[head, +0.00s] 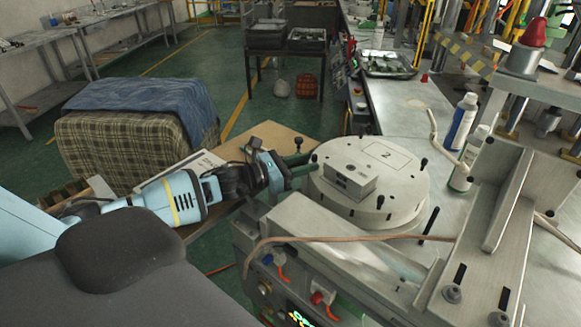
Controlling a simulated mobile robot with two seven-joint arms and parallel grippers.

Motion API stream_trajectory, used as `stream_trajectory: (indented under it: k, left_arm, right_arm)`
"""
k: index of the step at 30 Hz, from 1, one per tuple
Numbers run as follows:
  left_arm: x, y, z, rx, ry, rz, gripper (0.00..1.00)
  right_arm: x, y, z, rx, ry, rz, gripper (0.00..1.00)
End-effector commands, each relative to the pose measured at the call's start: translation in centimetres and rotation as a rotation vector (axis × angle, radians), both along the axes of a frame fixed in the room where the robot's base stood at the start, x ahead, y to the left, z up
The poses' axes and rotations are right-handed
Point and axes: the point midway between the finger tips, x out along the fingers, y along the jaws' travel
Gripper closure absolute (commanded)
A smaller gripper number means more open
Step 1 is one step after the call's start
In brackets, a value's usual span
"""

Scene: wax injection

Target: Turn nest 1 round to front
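A round, pale turntable (400,208) stands on the machine. A square outline marked "2" (388,156) shows on its far right part; no "1" mark is visible. A grey metal block (350,181) lies on its near left part and may cover a mark. Black pegs stand around the rim, one at the right (422,164). My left gripper (310,167) is at the turntable's left rim, beside a black peg (314,159). Its green fingers look apart; whether they touch the peg is unclear. My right gripper is not in view.
A metal frame (505,200) stands close at the right of the turntable. A brown hose (350,238) crosses in front. A wooden board (270,138) lies under my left wrist. A cloth-covered stack (130,135) is at the left.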

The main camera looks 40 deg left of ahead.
Motion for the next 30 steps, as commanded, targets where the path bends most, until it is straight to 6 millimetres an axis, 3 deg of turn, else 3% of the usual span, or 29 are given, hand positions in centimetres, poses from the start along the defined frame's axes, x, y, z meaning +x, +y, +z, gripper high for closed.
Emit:
stream_trajectory:
  k: [12, 26, 30]
  left_arm:
    - [-3.7, 2.0, -0.1, 0.0, 0.002, 0.001, 0.68]
    - [-4.2, 2.3, 0.0, 0.0, 0.001, 0.0, 0.68]
    - [-4.2, 2.3, 0.0, 0.0, 0.001, 0.0, 0.85]
  right_arm:
    - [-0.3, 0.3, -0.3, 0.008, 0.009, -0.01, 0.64]
    - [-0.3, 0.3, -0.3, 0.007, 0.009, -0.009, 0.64]
    - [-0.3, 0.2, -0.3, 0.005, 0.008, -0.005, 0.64]
